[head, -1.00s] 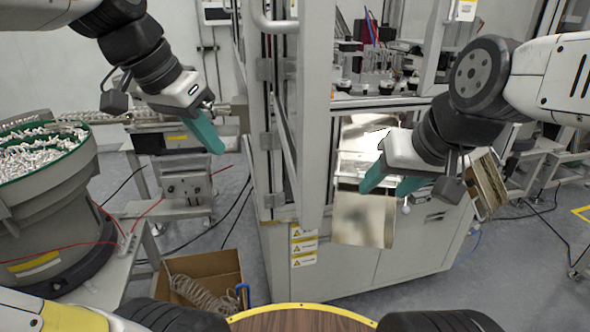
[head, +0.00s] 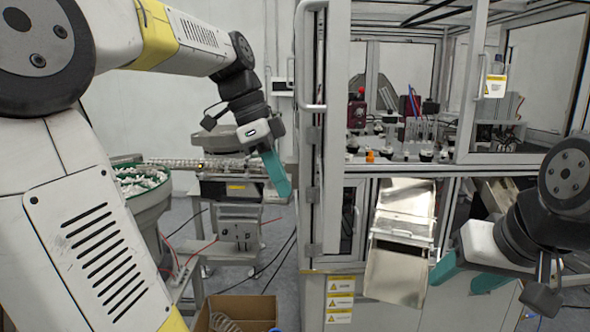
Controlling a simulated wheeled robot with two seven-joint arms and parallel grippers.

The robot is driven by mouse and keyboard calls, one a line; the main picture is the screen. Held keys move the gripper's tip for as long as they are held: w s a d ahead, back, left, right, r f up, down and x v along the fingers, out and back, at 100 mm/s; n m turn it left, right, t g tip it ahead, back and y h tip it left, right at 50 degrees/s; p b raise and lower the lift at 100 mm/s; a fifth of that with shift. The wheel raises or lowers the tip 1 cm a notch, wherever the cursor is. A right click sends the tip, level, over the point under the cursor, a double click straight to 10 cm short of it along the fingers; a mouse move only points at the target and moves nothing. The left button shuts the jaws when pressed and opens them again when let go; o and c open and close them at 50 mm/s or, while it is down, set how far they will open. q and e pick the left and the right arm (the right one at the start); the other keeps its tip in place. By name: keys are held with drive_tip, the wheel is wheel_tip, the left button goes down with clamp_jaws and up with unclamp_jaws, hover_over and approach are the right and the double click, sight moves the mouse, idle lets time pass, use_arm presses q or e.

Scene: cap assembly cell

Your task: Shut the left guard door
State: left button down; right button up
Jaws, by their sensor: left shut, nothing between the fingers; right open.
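The left guard door (head: 335,130) is a tall grey frame at the left front of the machine, in the middle of the head view. It shows nearly edge-on and stands open, pointing towards me. A bar handle (head: 300,65) shows on its upper left. My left gripper (head: 284,190) has teal fingers that are shut and empty. It appears just left of the door, near mid-height; I cannot tell its depth gap, but no contact shows. My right gripper (head: 463,276) is open and empty, low in front of the cabinet, right of the door.
Behind the door opening, a machine deck (head: 400,157) holds several small fixtures. A metal chute (head: 397,270) slopes out below it. A bowl feeder (head: 150,205) stands at the left, and a cardboard box (head: 250,308) sits on the floor in front.

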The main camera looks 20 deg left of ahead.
use_arm(q)
drive_tip(key=w+d+f, duration=0.1)
drive_tip(key=d+f, duration=0.3)
drive_tip(key=d, duration=0.1)
drive_tip(key=shift+d+f, duration=0.15)
drive_tip(key=shift+d, duration=0.15)
drive_tip(key=shift+w+d, duration=0.1)
